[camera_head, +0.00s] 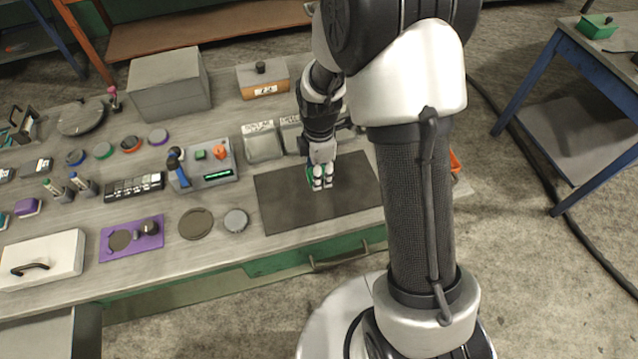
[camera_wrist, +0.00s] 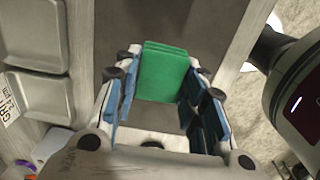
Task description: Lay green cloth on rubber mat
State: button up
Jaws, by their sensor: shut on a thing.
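The green cloth (camera_wrist: 163,72) is a folded, block-like piece between the blue-padded fingers of my gripper (camera_wrist: 158,85) in the wrist view. My gripper is shut on it. In the head view my gripper (camera_head: 322,184) points down over the dark rubber mat (camera_head: 275,205), and a little green of the cloth (camera_head: 309,172) shows beside the fingers. The mat also shows behind the cloth in the wrist view (camera_wrist: 112,30). The cloth is over the mat's upper middle; whether it touches the mat I cannot tell.
Left of the mat are a grey control box (camera_head: 208,165), grey trays (camera_head: 262,146) and round discs (camera_head: 196,224). A wooden box with a black knob (camera_head: 262,80) stands behind. The bench's front edge lies close below the mat. The mat's left part is bare.

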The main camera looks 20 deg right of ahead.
jog(key=shift+f+b, duration=0.65)
jog(key=shift+f, duration=1.65)
jog(key=shift+f, duration=0.15)
jog(key=o, duration=1.1)
jog(key=shift+c, duration=0.2)
